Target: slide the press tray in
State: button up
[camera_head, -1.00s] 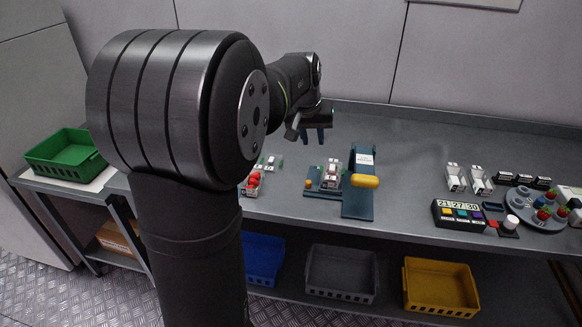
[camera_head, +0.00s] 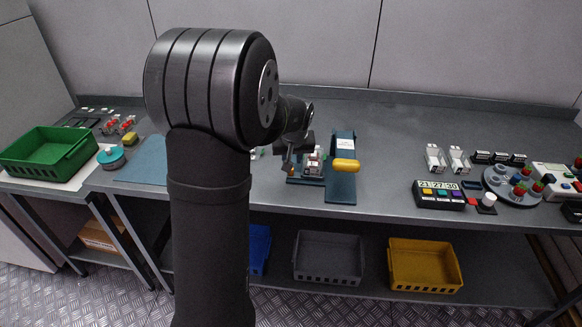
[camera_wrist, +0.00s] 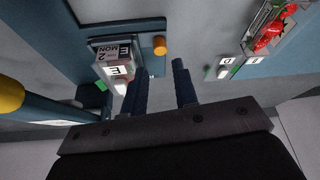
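The blue press (camera_head: 341,185) stands on the bench right of my gripper, with a yellow handle (camera_head: 347,165) that also shows at the left edge of the wrist view (camera_wrist: 10,95). Beside its left side lies the low blue press tray (camera_head: 300,181), carrying a clear-and-white labelled box (camera_head: 314,160). In the wrist view the tray (camera_wrist: 130,28) has an orange knob (camera_wrist: 160,45) at its end, and the labelled box (camera_wrist: 112,62) sits left of it. My gripper (camera_wrist: 159,67) is open and empty, its two dark fingers apart, close to the knob. The arm hides part of it in the head view.
A punnet of red berries (camera_wrist: 270,38) lies right of my gripper in the wrist view. White holders (camera_head: 435,158), a black display box (camera_head: 440,195) and a round grey carousel (camera_head: 510,190) stand further right. The green crate (camera_head: 60,165) is far left.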

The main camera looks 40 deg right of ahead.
jog(key=x, duration=0.6)
jog(key=shift+f, duration=0.1)
grip_shut()
